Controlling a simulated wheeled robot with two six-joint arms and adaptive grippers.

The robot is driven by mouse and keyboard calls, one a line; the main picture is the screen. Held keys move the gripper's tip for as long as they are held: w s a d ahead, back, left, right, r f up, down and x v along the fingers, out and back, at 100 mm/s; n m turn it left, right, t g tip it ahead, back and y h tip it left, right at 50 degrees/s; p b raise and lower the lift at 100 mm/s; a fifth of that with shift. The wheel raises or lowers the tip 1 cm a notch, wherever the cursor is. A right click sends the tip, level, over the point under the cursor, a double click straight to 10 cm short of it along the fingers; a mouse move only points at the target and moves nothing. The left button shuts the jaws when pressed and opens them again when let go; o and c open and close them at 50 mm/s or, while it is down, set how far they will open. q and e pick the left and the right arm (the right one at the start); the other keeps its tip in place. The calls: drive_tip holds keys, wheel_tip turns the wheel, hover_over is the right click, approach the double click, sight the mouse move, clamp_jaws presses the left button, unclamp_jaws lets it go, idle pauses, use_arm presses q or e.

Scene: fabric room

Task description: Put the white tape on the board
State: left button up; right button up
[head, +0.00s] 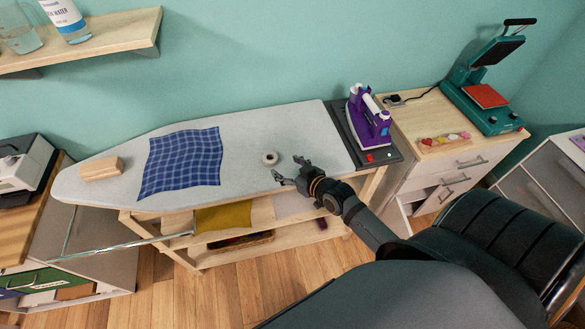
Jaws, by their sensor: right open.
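The white tape (270,158) is a small white roll with a dark centre. It rests on the grey ironing board (100,188), right of the blue checked cloth. My right gripper (285,168) is open and empty, just right of and in front of the tape, near the board's front edge. The fingers look apart from the tape. My left gripper is not in view.
A blue checked cloth (180,162) and a wooden block (101,168) lie on the board. A purple iron (369,118) stands on a dark rest at the right end. A wall shelf (100,42) hangs upper left. A heat press (487,92) stands on the right cabinet.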

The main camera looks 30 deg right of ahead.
drive_tip(key=v, duration=0.3)
drive_tip(key=shift+p, duration=0.35)
drive_tip(key=s+m+g+h, duration=0.1)
drive_tip(key=s+g+h, duration=0.2)
drive_tip(key=s+g, duration=1)
drive_tip(key=s+d+f+t, duration=0.1)
drive_tip(key=s+f, duration=0.1)
drive_tip(key=f, duration=1)
drive_tip(key=s+d+f+t, duration=0.1)
drive_tip(key=s+f, duration=0.1)
drive_tip(key=f, duration=1.1)
drive_tip(key=s+f+g, duration=0.1)
drive_tip(key=s+f, duration=1.6)
drive_tip(key=s, duration=0.2)
drive_tip(key=shift+s+d+f+m, duration=0.25)
drive_tip(key=shift+d+f+m, duration=0.05)
drive_tip(key=shift+d+f, duration=0.15)
